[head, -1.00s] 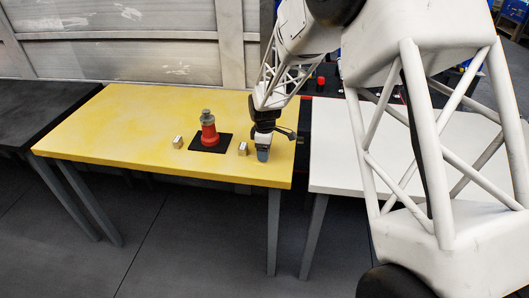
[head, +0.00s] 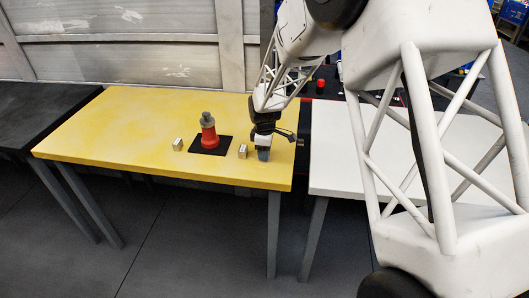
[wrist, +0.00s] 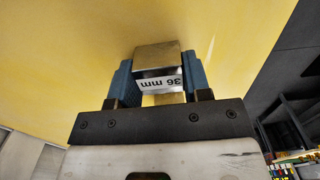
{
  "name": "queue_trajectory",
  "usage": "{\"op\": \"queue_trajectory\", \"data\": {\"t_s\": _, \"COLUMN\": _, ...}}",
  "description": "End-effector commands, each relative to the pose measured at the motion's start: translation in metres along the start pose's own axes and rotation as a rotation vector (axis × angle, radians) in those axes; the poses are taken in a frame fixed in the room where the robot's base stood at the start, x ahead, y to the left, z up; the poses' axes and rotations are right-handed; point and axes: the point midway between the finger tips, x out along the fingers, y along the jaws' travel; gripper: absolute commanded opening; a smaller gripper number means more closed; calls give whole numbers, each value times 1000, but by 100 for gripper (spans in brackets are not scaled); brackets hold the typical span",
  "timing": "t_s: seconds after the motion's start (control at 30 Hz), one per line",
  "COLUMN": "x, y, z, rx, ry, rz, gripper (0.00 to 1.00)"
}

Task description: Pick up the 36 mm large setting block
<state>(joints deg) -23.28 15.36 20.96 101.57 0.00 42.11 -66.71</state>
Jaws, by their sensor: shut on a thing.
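The 36 mm setting block (wrist: 158,58) is a metallic block with a white label reading "36 mm", upside down in the wrist view. It sits between the two blue fingers of my gripper (wrist: 158,80), which is shut on it. In the head view my gripper (head: 263,154) is at the right end of the yellow table, pointing down close to the tabletop. The block is hidden there behind the fingers. I cannot tell whether the block touches the table.
The yellow table (head: 120,125) holds a red motor-like part with a grey top (head: 208,132) on a black mat (head: 201,149). Small metallic blocks stand left (head: 178,144) and right (head: 243,151) of it. A white table (head: 335,150) is at the right.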

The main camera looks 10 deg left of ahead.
Motion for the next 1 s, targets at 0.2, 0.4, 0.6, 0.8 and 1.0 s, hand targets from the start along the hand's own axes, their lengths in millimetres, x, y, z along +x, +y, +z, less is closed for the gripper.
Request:
{"op": "queue_trajectory", "data": {"t_s": 0.2, "x": -16, "y": 1, "z": 0, "rx": 0, "ry": 1, "rz": 3, "gripper": 3}}
{"op": "queue_trajectory", "data": {"t_s": 0.4, "x": -35, "y": -5, "z": 2, "rx": 0, "ry": 1, "rz": 2, "gripper": 3}}
{"op": "queue_trajectory", "data": {"t_s": 0.6, "x": -37, "y": -30, "z": 12, "rx": 0, "ry": 0, "rz": 1, "gripper": 3}}
{"op": "queue_trajectory", "data": {"t_s": 0.8, "x": -40, "y": -58, "z": 24, "rx": 0, "ry": 1, "rz": 2, "gripper": 3}}
{"op": "queue_trajectory", "data": {"t_s": 1.0, "x": -42, "y": -88, "z": 37, "rx": 0, "ry": 0, "rz": 1, "gripper": 3}}
